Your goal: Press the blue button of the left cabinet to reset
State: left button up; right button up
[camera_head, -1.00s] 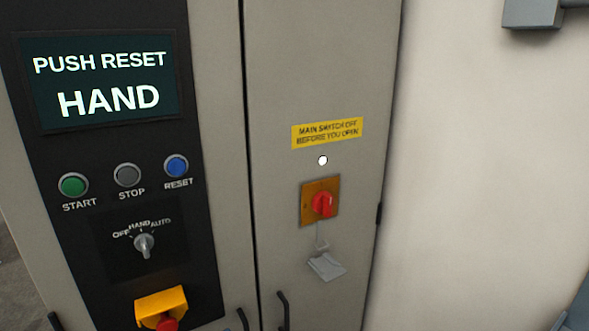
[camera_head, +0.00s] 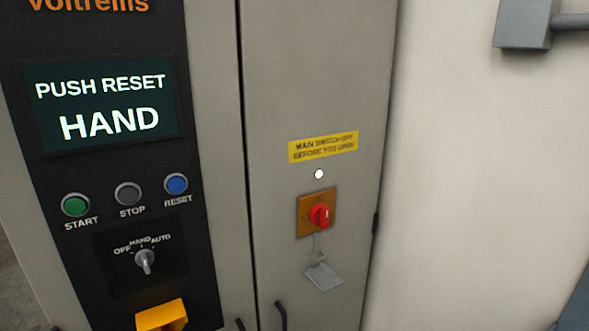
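The left cabinet's black control panel (camera_head: 60,190) fills the left of the head view. The blue button (camera_head: 176,184) labelled RESET is at the right end of a row, beside a grey STOP button (camera_head: 128,194) and a green START button (camera_head: 76,205). The screen (camera_head: 108,103) above reads PUSH RESET and HAND. A mode selector knob (camera_head: 145,261) marked OFF, HAND, AUTO sits below the buttons; its exact pointing is hard to tell. Nothing touches the blue button. Neither of my grippers is in view.
The right cabinet door (camera_head: 280,90) has a red rotary switch (camera_head: 320,215) on an orange plate, a yellow label (camera_head: 323,147) and a small white lamp (camera_head: 319,174). A yellow housing (camera_head: 162,316) juts out at the panel's bottom. A pale wall (camera_head: 480,180) is at right.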

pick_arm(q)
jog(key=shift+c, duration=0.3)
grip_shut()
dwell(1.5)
